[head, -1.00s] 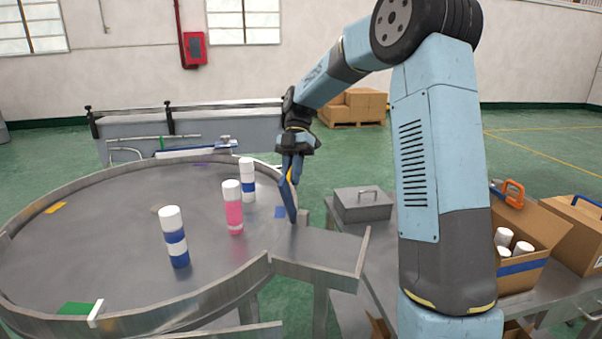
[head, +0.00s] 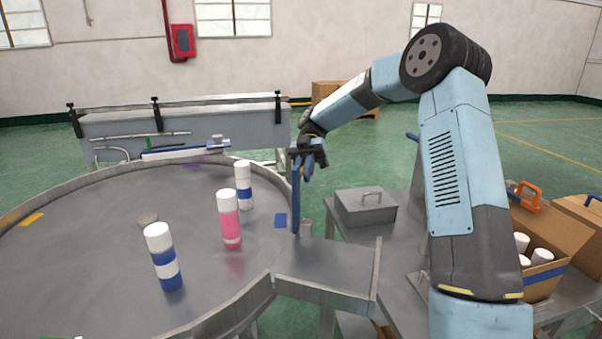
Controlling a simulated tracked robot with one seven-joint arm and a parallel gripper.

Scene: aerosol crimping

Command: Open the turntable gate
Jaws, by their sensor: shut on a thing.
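The turntable (head: 100,240) is a large round grey metal table with a raised rim, at the left in the head view. Several aerosol cans stand on it, among them a blue and white can (head: 163,262), a pink and white can (head: 230,222) and a white can with a blue band (head: 243,188). The gate (head: 295,205) is a narrow blue upright panel at the turntable's right edge, beside the exit chute (head: 325,264). My gripper (head: 305,172) is shut on the gate's upper part. The fingertips are small and partly hidden by the wrist.
A grey lidded metal box (head: 366,206) stands on the side table right of the gate. An open carton (head: 545,262) with white-topped cans and an orange-handled tool (head: 527,192) are at the far right. A conveyor (head: 180,128) runs behind the turntable.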

